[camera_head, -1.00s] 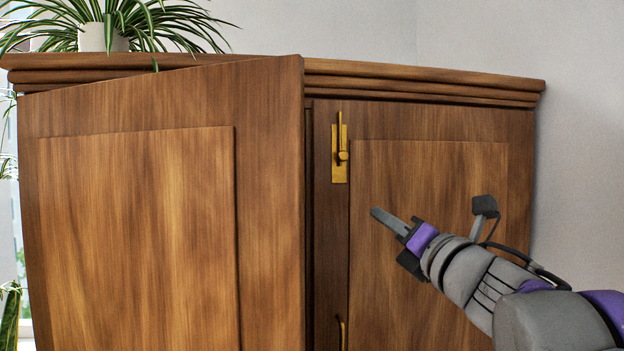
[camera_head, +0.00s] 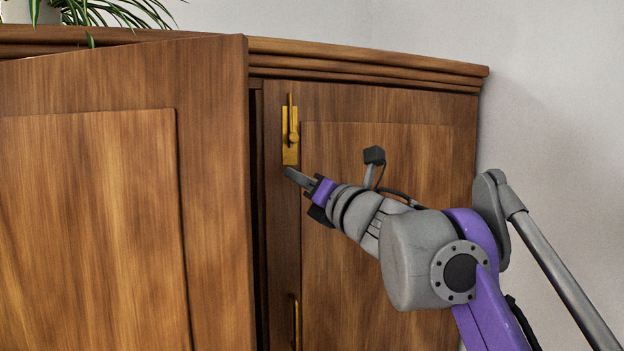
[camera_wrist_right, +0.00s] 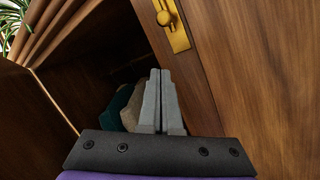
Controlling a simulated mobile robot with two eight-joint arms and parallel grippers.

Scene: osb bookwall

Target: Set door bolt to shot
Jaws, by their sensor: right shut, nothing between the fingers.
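The brass door bolt (camera_head: 290,136) is on the upper left part of the right cabinet door (camera_head: 385,180). It has a vertical rod and a round knob on a flat plate. In the right wrist view the bolt's plate and knob (camera_wrist_right: 166,20) show at the top. My right gripper (camera_head: 288,173) is shut and empty, just below the bolt plate in the head view. In the right wrist view its fingertips (camera_wrist_right: 160,72) are together, below and left of the plate, apart from it. My left gripper is not in view.
The left cabinet door (camera_head: 125,200) stands ajar, leaving a dark gap beside the right door. A brass handle (camera_head: 295,322) is lower on the right door. A potted plant (camera_head: 35,12) stands on top. Green and beige objects (camera_wrist_right: 118,105) show inside the cabinet.

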